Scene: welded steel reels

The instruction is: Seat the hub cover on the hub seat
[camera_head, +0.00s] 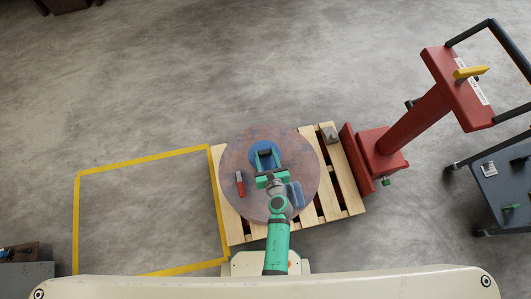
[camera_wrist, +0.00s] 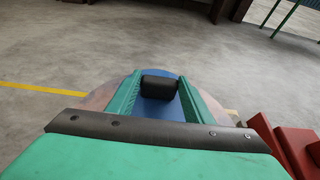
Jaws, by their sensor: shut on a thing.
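The hub cover (camera_head: 264,143) is a blue disc over the upper middle of the round brown steel reel (camera_head: 240,152). My gripper (camera_head: 265,152) is over the disc with its green fingers on either side. In the wrist view the fingers are shut on the cover's black grip block (camera_wrist: 159,87), with the blue disc (camera_wrist: 155,109) beneath it. The hub seat cannot be made out; the cover and gripper hide that part of the reel. I cannot tell whether the cover touches the reel or is held above it.
The reel lies on a wooden pallet (camera_head: 335,190). A red-handled tool (camera_head: 240,185) and a blue-grey item (camera_head: 295,194) lie on the reel. A red machine (camera_head: 385,145) stands close at right. A yellow-outlined floor area (camera_head: 145,163) at left is empty.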

